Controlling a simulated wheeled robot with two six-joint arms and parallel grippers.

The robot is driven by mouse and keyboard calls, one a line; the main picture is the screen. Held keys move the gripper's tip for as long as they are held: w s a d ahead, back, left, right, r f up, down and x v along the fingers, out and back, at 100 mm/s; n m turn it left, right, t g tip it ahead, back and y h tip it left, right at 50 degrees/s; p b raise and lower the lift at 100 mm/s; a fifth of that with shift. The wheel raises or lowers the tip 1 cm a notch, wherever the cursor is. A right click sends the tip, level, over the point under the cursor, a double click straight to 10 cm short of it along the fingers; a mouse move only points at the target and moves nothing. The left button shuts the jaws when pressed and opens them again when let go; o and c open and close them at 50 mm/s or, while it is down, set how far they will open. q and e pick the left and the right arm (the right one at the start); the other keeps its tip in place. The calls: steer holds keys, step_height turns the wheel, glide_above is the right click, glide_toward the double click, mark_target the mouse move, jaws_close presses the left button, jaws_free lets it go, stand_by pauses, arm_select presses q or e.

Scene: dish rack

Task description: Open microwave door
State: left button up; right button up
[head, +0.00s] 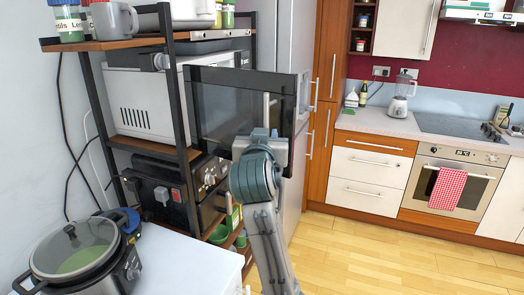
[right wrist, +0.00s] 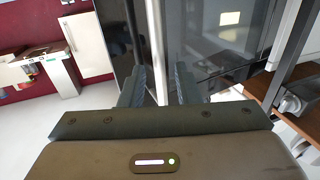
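The white microwave (head: 142,100) sits on the middle level of a black-framed shelf at left in the head view. Its dark glass door (head: 222,105) stands swung out at an angle from the body, reaching right past the shelf. A light vertical handle (head: 266,108) is near the door's right side; it also shows in the right wrist view (right wrist: 155,50). My right gripper (right wrist: 160,88) is at the handle, its two fingers on either side of the bar with gaps visible. In the head view the wrist hides the fingertips. My left gripper is not in view.
A tall grey fridge (head: 284,35) stands right behind the shelf. A slow cooker (head: 82,258) sits on a white surface at lower left. A black appliance (head: 165,190) is on the level below. The wooden floor (head: 390,255) to the right is clear.

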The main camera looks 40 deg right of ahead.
steer(key=b+v, duration=0.2)
steer(key=v, duration=0.5)
steer(key=shift+a, duration=0.2)
stand_by(0.4)
